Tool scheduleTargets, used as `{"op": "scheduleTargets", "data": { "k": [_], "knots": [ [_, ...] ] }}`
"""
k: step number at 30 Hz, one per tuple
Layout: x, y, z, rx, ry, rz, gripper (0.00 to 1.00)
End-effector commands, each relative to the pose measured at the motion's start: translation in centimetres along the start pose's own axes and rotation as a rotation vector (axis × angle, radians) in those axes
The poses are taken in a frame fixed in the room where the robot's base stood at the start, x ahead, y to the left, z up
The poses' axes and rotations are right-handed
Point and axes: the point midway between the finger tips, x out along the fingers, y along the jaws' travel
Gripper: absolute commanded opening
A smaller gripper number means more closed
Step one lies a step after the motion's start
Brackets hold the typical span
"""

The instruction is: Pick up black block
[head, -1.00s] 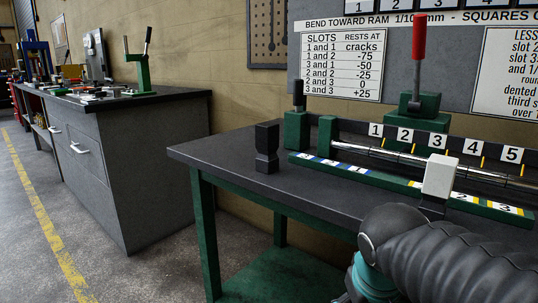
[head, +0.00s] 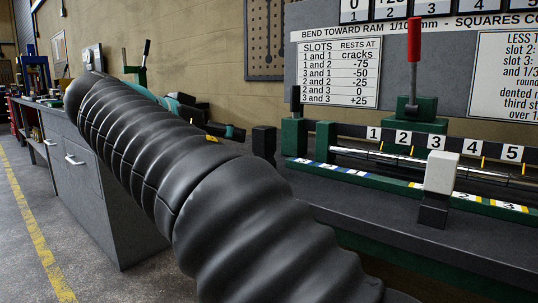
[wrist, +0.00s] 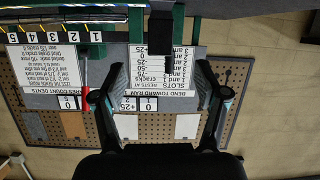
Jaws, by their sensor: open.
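The black block (head: 264,142) stands upright on the dark bench, left of the green fixture; my arm hides its lower part in the head view. In the wrist view, which is upside down, the block (wrist: 160,32) shows at the top centre, between the lines of the two fingers. My gripper (head: 238,132) is partly hidden behind my arm and points right toward the block, just left of it in the picture. In the wrist view my gripper (wrist: 157,76) is open, with nothing between its fingers.
Close beside the block stand green posts (head: 294,137) with a black handle. A shaft (head: 400,158) lies along the numbered fixture. A white-topped block (head: 438,175) stands at the bench front. A grey sign board (head: 340,70) rises behind. A grey cabinet (head: 100,200) is at left.

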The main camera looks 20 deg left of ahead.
Motion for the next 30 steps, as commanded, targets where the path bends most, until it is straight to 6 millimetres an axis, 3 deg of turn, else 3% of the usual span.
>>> {"op": "scheduleTargets", "data": {
  "k": [5, 18, 30],
  "knots": [
    [-0.1, 0.2, -1.1, 0.086, 0.035, 0.024, 0.73],
    [7.0, 0.4, -1.4, 0.086, 0.035, 0.024, 0.73],
    [9.6, 0.3, -2.0, 0.087, 0.035, 0.024, 0.73]
  ]
}}
